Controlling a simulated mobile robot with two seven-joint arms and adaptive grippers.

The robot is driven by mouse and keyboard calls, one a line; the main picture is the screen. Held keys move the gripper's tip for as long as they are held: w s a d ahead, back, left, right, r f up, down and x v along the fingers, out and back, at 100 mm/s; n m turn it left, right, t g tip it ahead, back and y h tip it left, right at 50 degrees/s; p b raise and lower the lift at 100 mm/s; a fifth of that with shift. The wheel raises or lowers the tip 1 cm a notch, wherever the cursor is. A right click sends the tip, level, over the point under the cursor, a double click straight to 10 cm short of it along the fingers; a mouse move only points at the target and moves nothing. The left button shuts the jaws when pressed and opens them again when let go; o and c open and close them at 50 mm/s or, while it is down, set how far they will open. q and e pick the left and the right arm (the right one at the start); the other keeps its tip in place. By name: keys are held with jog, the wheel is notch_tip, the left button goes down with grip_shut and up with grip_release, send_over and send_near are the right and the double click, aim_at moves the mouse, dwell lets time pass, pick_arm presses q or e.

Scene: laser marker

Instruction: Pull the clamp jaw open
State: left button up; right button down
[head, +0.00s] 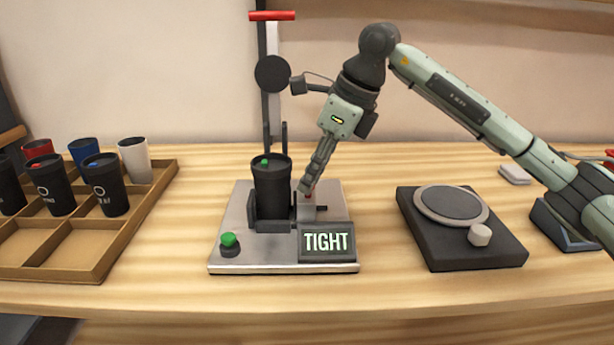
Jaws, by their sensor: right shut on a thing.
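The laser marker's metal base (235,255) stands in the middle of the table. A black cup (272,190) stands upright in its clamp, with a dark jaw block (253,208) at its left. The clamp jaw (308,212) at the cup's right is a small grey block, partly hidden by my fingers. A display (327,242) in front reads TIGHT. My left gripper is not in view.
A wooden tray (150,200) with several cups stands at the left. A black turntable device (465,255) with a white knob stands at the right. A green button (229,240) is on the base. The marker's column (273,110) rises behind the cup. Bare table lies in front.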

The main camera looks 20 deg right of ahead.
jog(key=shift+s+d, duration=0.1)
jog(key=shift+d, duration=0.3)
jog(key=c, duration=1.3)
grip_release()
jog(key=shift+d, duration=0.1)
jog(key=shift+c, duration=0.2)
jog(key=shift+r, duration=0.15)
jog(key=v, duration=1.1)
jog(key=shift+r, duration=0.4)
jog(key=shift+s, duration=0.2)
